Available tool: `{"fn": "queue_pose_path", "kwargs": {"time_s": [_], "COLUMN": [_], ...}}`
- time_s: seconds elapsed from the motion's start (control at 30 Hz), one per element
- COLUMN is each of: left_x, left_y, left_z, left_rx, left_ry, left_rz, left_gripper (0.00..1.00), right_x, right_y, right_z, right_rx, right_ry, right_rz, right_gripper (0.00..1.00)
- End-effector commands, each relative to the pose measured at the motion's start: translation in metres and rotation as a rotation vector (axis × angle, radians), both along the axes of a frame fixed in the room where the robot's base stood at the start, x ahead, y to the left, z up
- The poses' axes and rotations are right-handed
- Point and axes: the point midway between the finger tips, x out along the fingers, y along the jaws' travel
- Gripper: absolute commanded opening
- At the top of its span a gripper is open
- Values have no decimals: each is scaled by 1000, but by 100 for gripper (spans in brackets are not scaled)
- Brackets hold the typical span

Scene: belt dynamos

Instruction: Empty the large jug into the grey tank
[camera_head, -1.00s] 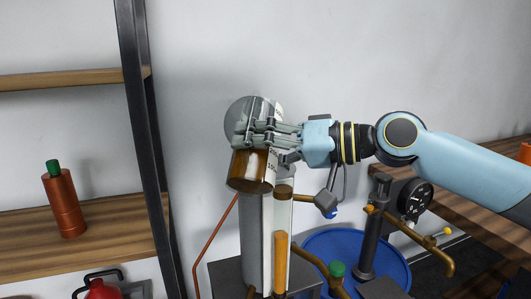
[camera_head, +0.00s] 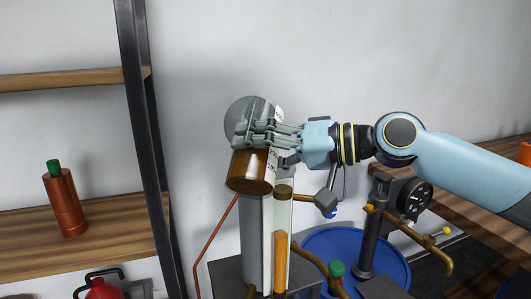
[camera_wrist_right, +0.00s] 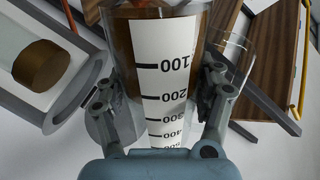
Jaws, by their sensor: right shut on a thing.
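The large jug (camera_head: 250,172) is clear, with brown liquid in its lower end and a white scale strip. My right gripper (camera_head: 258,132) is shut around it and holds it tilted, above the grey tank. In the right wrist view the jug (camera_wrist_right: 165,50) fills the middle, between both fingers (camera_wrist_right: 163,110), with brown liquid beside the 100 mark. The grey tank (camera_head: 253,240) is a tall upright cylinder; its top is hidden behind the jug. A sight tube (camera_head: 281,260) on its side shows orange-brown liquid part way up. My left gripper is out of view.
A round grey disc (camera_head: 238,110) shows behind my fingers. A blue tub (camera_head: 392,258), a pipe stand with a dial (camera_head: 414,197) and a brass spout (camera_head: 446,265) stand right of the tank. A shelf at left holds a copper-coloured bottle (camera_head: 65,205).

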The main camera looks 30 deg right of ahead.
Motion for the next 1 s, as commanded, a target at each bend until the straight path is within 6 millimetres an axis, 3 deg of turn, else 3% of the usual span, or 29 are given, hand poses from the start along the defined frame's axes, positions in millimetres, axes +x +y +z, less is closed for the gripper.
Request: {"fn": "queue_pose_path", "kwargs": {"time_s": [1.0], "left_x": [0], "left_y": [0], "left_z": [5], "left_rx": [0], "left_ry": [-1], "left_rz": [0], "left_gripper": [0], "right_x": [0], "right_y": [1], "right_z": [0], "right_rx": [49], "right_ry": [48], "right_rz": [0], "right_gripper": [12]}}
